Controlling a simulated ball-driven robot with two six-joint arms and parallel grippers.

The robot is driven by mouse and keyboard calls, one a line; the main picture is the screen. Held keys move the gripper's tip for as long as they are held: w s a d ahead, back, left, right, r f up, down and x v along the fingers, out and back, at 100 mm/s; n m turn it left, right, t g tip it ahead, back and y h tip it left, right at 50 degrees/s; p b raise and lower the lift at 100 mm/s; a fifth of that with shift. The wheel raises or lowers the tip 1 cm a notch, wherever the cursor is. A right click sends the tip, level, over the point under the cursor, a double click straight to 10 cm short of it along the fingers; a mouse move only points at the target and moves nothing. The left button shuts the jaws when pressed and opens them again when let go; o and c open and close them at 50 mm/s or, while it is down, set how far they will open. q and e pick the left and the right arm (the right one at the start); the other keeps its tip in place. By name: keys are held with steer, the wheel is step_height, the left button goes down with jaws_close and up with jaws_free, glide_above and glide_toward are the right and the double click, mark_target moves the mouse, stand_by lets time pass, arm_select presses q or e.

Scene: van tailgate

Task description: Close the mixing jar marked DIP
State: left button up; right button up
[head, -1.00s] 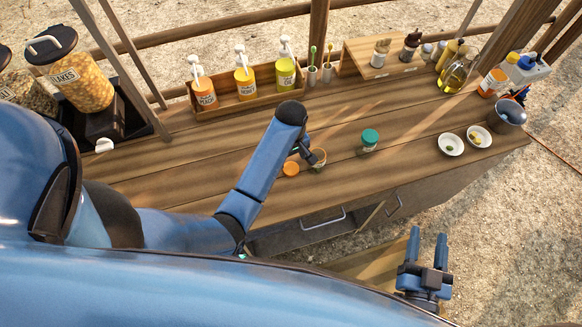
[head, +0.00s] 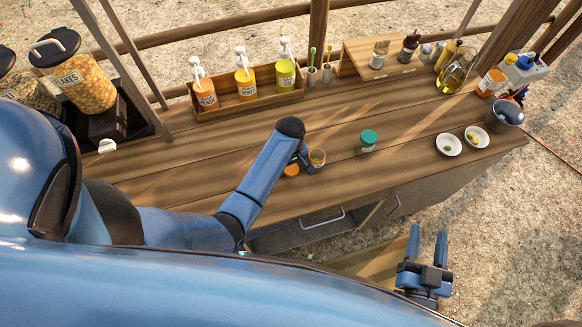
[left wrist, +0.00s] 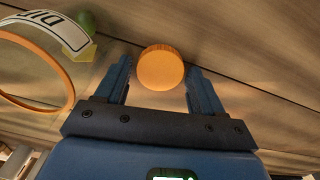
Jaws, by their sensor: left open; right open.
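The mixing jar (head: 317,158) stands open on the counter with an orange rim. In the left wrist view the jar (left wrist: 62,38) is at the left edge, its DIP label upside down. Its orange lid (head: 291,170) lies on the counter just left of the jar. My left gripper (head: 301,164) is low beside the jar, partly hiding the lid. In the left wrist view the lid (left wrist: 160,68) shows between the spread fingers of my left gripper (left wrist: 161,82), touching neither. My right gripper (head: 428,243) is open and empty, off the counter's front edge.
A green-lidded jar (head: 369,139) stands right of the mixing jar. Two white bowls (head: 448,145) and a metal cup (head: 504,114) are at the right end. A wooden rack (head: 250,101) of pump bottles is at the back. The middle counter is mostly clear.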

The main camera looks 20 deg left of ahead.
arm_select(q)
steer(key=c, duration=0.8)
steer(key=shift+r, duration=0.15)
arm_select(e)
steer(key=shift+r, duration=0.1)
